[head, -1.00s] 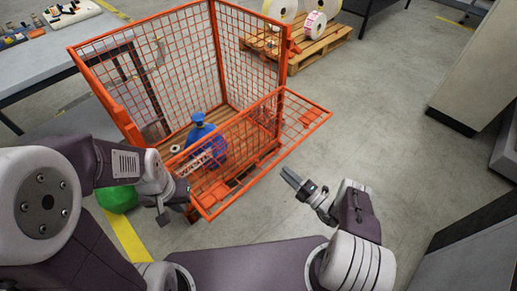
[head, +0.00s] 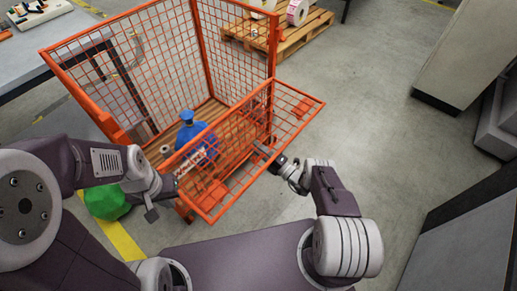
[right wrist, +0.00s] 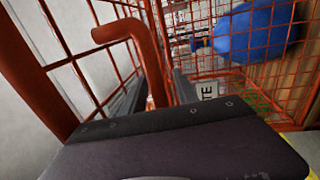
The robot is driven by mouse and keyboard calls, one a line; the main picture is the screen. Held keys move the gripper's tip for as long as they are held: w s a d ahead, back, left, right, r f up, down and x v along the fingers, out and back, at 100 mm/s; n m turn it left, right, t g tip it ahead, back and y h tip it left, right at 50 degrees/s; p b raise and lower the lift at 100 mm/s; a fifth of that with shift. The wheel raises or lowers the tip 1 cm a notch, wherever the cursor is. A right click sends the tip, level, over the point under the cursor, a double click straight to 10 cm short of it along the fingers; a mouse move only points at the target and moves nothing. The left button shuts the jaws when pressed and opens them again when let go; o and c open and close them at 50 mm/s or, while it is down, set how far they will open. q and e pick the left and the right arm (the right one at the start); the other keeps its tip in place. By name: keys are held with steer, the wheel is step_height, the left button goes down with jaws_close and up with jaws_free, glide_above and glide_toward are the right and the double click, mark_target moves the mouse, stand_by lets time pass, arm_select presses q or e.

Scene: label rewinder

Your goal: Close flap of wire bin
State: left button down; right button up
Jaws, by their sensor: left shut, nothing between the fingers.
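The orange wire bin (head: 205,50) stands left of centre in the head view. Its front flap (head: 242,188) is folded down and slants outward on the near right side. My right gripper (head: 262,150) is at the middle of the flap in the head view. In the right wrist view its dark fingers (right wrist: 155,97) are apart, with a bent orange rod (right wrist: 150,62) running down toward the gap; contact is unclear. My left gripper (head: 165,200) is shut and empty beside the flap's near left end.
A blue object (head: 197,137) sits inside the bin. A green object (head: 106,202) lies on the floor at the left. A table (head: 25,65) and a pallet (head: 300,38) with rolls stand behind. The floor right of the bin is clear.

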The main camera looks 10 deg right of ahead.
steer(key=shift+w, duration=0.1)
steer(key=shift+c, duration=0.4)
jaws_close()
stand_by(1.0)
